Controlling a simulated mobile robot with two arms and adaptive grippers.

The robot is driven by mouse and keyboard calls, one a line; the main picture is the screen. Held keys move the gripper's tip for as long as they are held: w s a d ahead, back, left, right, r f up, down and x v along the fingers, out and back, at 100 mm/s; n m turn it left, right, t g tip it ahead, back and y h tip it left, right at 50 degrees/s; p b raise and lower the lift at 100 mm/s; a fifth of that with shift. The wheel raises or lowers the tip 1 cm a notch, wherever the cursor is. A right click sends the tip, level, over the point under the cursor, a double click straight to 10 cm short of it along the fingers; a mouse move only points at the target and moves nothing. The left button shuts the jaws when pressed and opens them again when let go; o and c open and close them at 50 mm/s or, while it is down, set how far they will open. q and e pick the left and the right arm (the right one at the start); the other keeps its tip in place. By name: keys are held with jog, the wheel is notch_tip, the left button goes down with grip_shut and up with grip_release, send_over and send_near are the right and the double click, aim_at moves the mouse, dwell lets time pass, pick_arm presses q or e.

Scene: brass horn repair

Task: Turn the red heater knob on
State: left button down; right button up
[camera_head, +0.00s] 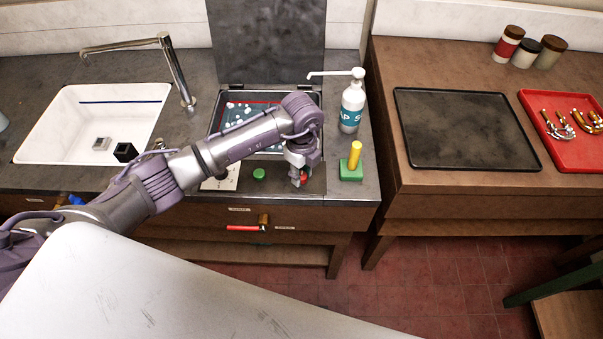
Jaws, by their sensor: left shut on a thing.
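The red heater knob (304,178) sits on the dark front strip of the counter, mostly hidden by my gripper. My left gripper (300,182) points down over it and is shut on it. My left arm reaches in from the left across the counter. A green knob (259,174) is on the same strip, to the left of the red one. Behind the arm is an open basin (235,106) with pale pieces in bluish liquid, its dark lid raised. My right gripper is not in view.
A soap pump bottle (352,105) and a green block with a yellow peg (350,168) stand right of my gripper. A white sink (65,145) is at the left. A black tray (465,135) and a red tray (562,150) with brass parts lie on the right table.

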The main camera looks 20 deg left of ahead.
pick_arm(q)
jog(key=m+b, duration=0.2)
jog(key=m, duration=0.1)
jog(key=shift+w+f, duration=0.1)
jog(key=shift+f, duration=0.05)
jog(key=m+b, duration=0.3)
jog(key=m, duration=0.1)
jog(key=m+b, duration=0.6)
jog(key=shift+m+b, duration=1.65)
jog(key=shift+m, duration=0.15)
jog(key=shift+r, duration=0.2)
jog(key=c, duration=0.8)
grip_release()
jog(key=shift+c, duration=0.2)
jog(key=shift+r, duration=0.1)
